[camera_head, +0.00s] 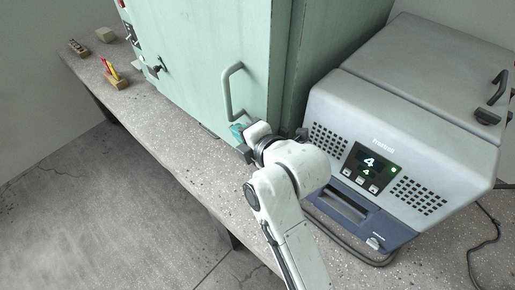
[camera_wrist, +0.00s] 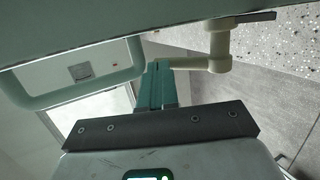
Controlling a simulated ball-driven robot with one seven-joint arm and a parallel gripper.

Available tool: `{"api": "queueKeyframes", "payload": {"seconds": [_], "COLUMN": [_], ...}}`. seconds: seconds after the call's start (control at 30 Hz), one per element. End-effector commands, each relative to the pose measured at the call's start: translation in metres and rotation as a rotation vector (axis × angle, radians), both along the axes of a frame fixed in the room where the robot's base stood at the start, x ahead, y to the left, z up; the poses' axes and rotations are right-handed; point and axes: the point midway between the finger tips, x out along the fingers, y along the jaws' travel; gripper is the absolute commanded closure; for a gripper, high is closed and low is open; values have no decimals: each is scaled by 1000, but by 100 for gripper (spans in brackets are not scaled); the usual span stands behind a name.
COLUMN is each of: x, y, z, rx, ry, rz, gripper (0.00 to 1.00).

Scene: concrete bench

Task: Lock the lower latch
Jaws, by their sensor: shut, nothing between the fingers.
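The pale green cabinet door (camera_head: 205,55) has a loop handle (camera_head: 231,92), which also shows at the left of the wrist view (camera_wrist: 80,72). In the wrist view, a cream latch (camera_wrist: 218,48) stands out from the door near a dark strip, its arm pointing left toward my fingers. In the head view I cannot make this latch out; my gripper and wrist cover that area. My gripper (camera_head: 238,130) is at the lower part of the door, below the handle. Its teal fingers (camera_wrist: 156,72) are shut and empty, with their tips beside the latch arm's end; I cannot tell whether they touch.
A grey machine (camera_head: 400,120) with a lit display stands close to the right of my arm. The speckled bench (camera_head: 185,150) is clear along its front left. A wooden holder (camera_head: 116,82) with coloured tools and small blocks sit at the far left.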

Motion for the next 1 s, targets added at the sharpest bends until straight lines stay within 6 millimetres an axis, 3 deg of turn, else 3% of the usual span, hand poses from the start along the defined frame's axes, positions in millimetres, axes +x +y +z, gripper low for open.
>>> {"api": "queueKeyframes", "payload": {"seconds": [0.6, 1.0], "x": [20, 23], "y": [25, 30], "z": [-13, -24], "rx": [-46, -106], "ry": [34, 83], "rz": [1, 0], "gripper": [100, 100]}}
